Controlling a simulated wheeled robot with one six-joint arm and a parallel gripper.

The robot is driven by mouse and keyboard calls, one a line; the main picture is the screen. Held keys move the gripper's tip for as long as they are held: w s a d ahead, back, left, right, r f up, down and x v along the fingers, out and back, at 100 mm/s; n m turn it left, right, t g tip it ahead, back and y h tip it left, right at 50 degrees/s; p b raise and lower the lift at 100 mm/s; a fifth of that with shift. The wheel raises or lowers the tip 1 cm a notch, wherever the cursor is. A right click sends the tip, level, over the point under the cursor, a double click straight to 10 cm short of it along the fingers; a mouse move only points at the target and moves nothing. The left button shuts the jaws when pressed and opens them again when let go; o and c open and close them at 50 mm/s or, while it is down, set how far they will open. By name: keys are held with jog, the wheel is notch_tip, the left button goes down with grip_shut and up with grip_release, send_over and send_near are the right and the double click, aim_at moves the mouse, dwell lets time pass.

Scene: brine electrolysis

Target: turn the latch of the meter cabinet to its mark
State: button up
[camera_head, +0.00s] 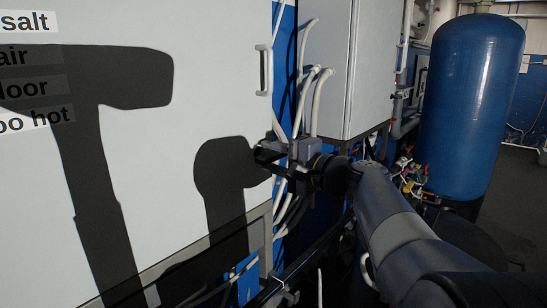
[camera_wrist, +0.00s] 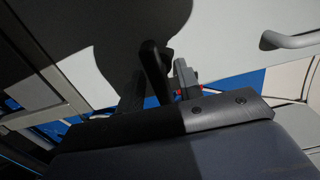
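The meter cabinet seems to be the large pale cabinet (camera_head: 150,150) filling the left of the head view; its door also shows in the wrist view (camera_wrist: 225,45). My gripper (camera_head: 262,155) is at the right edge of that door, its dark fingers pointing left. In the wrist view a black finger (camera_wrist: 156,70) stands close beside a small grey part with red spots (camera_wrist: 184,82). I cannot tell whether this part is the latch. No mark can be made out. Whether the fingers are apart or closed on something is unclear.
A grey bar handle (camera_head: 264,70) is on the door above my gripper; it also shows in the wrist view (camera_wrist: 290,40). White hoses (camera_head: 315,100) and a grey box (camera_head: 352,65) are just right. A blue tank (camera_head: 470,100) stands farther right. Dark shadows cover the door.

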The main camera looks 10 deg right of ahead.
jog(key=b+v, duration=0.1)
jog(key=v, duration=1)
jog(key=shift+b, duration=0.35)
jog(key=shift+w+a, duration=0.1)
jog(key=p+x, duration=0.1)
jog(key=x, duration=1)
jog(key=shift+p, duration=0.4)
jog(key=shift+s, duration=0.2)
